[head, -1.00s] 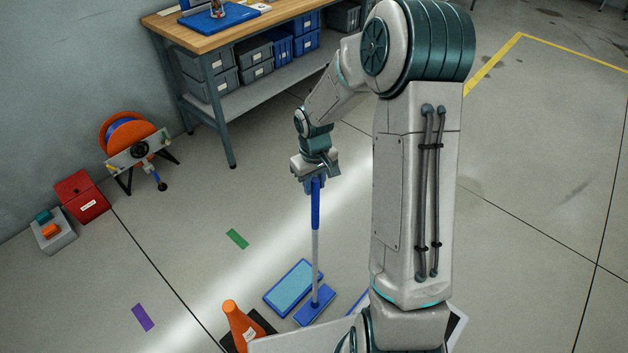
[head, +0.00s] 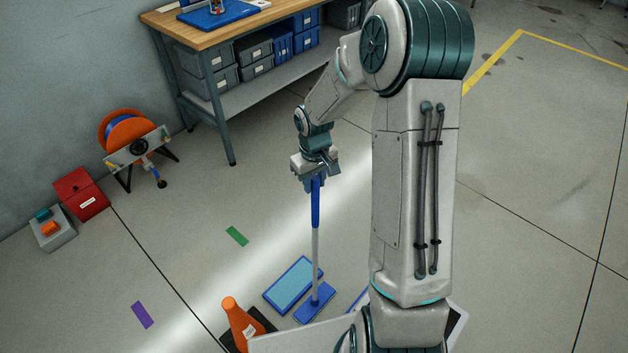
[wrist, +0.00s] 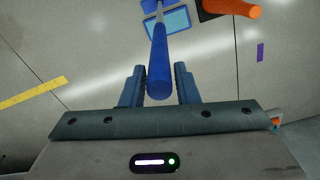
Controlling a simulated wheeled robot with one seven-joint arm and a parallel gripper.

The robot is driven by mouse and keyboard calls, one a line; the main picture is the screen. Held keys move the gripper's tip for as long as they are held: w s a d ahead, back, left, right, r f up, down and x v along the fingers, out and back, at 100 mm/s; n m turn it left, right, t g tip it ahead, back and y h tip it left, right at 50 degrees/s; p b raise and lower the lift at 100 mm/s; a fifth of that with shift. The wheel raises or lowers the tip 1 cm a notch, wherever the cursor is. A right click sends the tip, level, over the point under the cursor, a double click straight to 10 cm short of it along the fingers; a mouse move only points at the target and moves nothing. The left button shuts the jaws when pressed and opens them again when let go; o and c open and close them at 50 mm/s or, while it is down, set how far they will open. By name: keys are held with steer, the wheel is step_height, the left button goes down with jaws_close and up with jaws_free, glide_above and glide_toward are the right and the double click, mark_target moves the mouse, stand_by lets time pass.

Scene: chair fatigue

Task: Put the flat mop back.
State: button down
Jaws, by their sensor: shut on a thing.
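The flat mop stands upright, with a blue grip (head: 315,205), a thin grey pole and a flat blue head (head: 315,303) low at the floor. My gripper (head: 315,182) is shut on the top of the blue grip. In the wrist view the grip (wrist: 159,65) runs between the two fingers (wrist: 159,88) of my gripper. A light-blue mat with a blue border (head: 288,282) lies on the floor just left of the mop head. I cannot tell whether the head touches the floor.
An orange cone (head: 240,320) on a dark base stands left of the mop head. A workbench (head: 228,160) with bins is behind. A hose reel (head: 130,135) and a red box (head: 80,193) are by the wall. Green tape (head: 237,236) and purple tape (head: 142,314) mark open floor.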

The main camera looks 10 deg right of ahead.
steer(key=shift+f, duration=0.1)
steer(key=c, duration=1)
jaws_free()
steer(key=shift+c, duration=0.2)
